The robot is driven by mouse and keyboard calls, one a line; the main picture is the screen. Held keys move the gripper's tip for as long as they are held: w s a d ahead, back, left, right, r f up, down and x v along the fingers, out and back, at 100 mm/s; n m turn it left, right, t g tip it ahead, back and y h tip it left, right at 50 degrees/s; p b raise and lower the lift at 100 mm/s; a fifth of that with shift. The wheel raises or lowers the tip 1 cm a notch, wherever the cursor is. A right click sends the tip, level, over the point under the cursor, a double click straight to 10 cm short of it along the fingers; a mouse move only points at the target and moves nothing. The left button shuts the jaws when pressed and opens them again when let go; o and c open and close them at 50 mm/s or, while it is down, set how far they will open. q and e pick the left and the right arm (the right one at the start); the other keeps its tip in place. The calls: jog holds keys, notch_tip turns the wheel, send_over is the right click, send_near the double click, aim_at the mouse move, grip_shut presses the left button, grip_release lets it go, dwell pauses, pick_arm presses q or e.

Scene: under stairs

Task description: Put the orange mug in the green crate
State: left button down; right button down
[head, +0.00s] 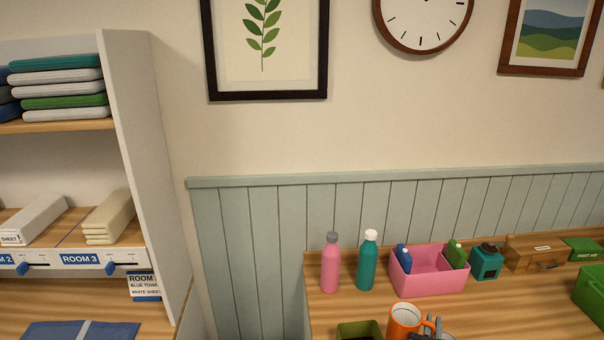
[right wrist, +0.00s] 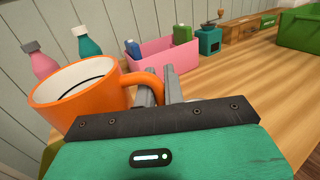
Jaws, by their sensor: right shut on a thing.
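The orange mug (head: 402,321) is at the bottom of the head view, upright or nearly so. It fills the left of the right wrist view (right wrist: 82,98), with its handle towards my right gripper. My right gripper (head: 432,326) is shut on the mug's handle; its grey fingers also show in the right wrist view (right wrist: 160,90). I cannot tell how high the mug is above the wooden top. The green crate (head: 592,290) stands at the right edge of the head view, partly cut off; it is at the top right of the wrist view (right wrist: 298,30). My left gripper is not in view.
Behind the mug stand a pink bottle (head: 330,265), a teal bottle (head: 368,262), a pink bin (head: 430,277), a teal grinder (head: 486,264) and a wooden box (head: 534,254). A small green container (head: 358,328) is left of the mug. The wooden top (head: 530,310) is clear between mug and crate.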

jog(key=s+a+n+t+y+b, duration=0.2)
jog(key=s+a+n+y+b, duration=0.3)
jog(key=s+a, duration=0.9)
jog(key=s+y+b, duration=0.1)
jog(key=y+b, duration=0.1)
jog(key=y, duration=0.1)
jog(key=shift+f, duration=0.3)
jog(key=shift+a, duration=0.1)
